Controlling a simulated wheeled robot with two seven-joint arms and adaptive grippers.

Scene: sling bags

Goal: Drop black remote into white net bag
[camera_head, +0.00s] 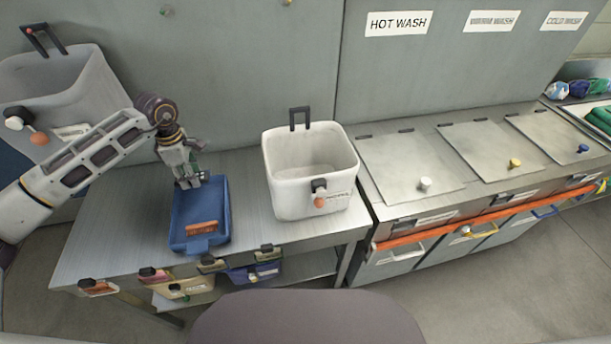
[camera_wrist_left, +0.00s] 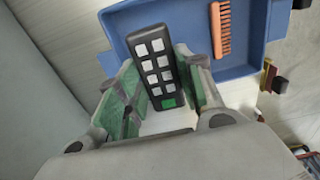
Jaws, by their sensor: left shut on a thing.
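The black remote (camera_wrist_left: 155,62), with white buttons and one green button, stands between the two fingers of my left gripper (camera_wrist_left: 155,92) in the left wrist view. The gripper is shut on it. In the head view my left gripper (camera_head: 190,182) hangs over the back part of the blue tray, and the remote is hard to make out there. The white bag (camera_head: 295,197) stands upright and open on the table to the right of the tray; I cannot make out a net weave. My right gripper is not in view.
The blue tray (camera_head: 222,215) holds an orange comb (camera_head: 202,227). A larger grey-white bag (camera_head: 85,85) stands at the far left. Small bags (camera_head: 265,270) hang along the table front. A steel counter with lids (camera_head: 410,168) adjoins on the right.

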